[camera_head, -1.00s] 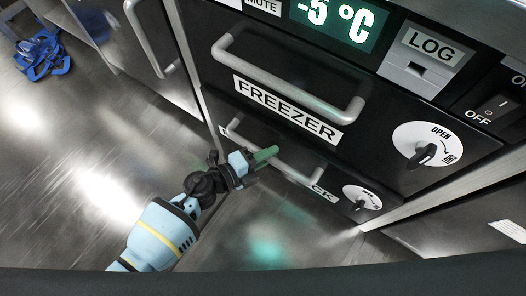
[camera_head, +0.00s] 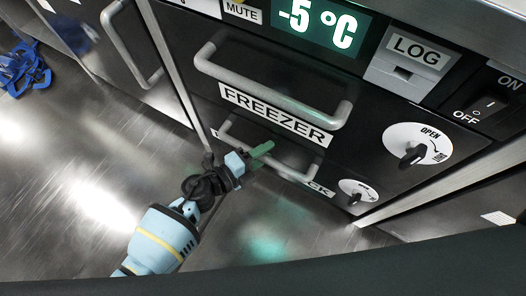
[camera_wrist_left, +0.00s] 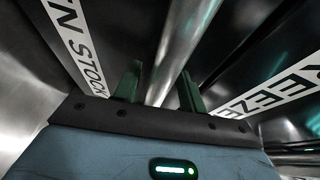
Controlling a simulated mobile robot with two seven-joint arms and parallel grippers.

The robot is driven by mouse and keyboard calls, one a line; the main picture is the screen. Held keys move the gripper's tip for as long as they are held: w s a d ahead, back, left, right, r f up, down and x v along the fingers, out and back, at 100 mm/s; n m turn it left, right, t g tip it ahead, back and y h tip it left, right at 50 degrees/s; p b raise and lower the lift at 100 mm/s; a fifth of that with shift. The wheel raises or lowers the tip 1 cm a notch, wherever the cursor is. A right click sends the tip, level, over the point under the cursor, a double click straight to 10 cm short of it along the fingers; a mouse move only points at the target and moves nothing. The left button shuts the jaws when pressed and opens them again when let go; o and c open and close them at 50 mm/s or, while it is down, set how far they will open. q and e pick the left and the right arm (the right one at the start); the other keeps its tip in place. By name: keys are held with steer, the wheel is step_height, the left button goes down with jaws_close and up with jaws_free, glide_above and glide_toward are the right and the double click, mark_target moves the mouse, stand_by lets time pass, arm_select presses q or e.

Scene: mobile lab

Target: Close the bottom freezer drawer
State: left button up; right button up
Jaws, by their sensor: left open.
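The bottom freezer drawer, low on the black front, has a grey bar handle (camera_head: 298,176) and a white label (camera_head: 319,187) ending in "CK". In the left wrist view that label (camera_wrist_left: 75,40) reads "N STOCK". My left gripper (camera_head: 261,150), with green fingers, is at the left part of this handle. In the left wrist view the open fingers of my left gripper (camera_wrist_left: 160,88) stand on either side of the handle bar (camera_wrist_left: 172,55). I cannot tell whether they touch it, or how far out the drawer is. My right gripper is not in view.
Above is the FREEZER drawer with its own handle (camera_head: 270,88) and a round OPEN dial (camera_head: 417,146). A smaller dial (camera_head: 357,192) is on the bottom drawer. A blue object (camera_head: 24,70) lies at the far left. The shiny floor (camera_head: 80,190) at left is clear.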

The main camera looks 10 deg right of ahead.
arm_select(q)
steer(key=p+v, duration=0.2)
steer(key=v, duration=0.6)
steer(key=shift+p, duration=0.4)
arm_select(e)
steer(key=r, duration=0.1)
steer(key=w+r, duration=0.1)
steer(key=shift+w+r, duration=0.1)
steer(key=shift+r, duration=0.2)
arm_select(q)
steer(key=shift+d, duration=0.15)
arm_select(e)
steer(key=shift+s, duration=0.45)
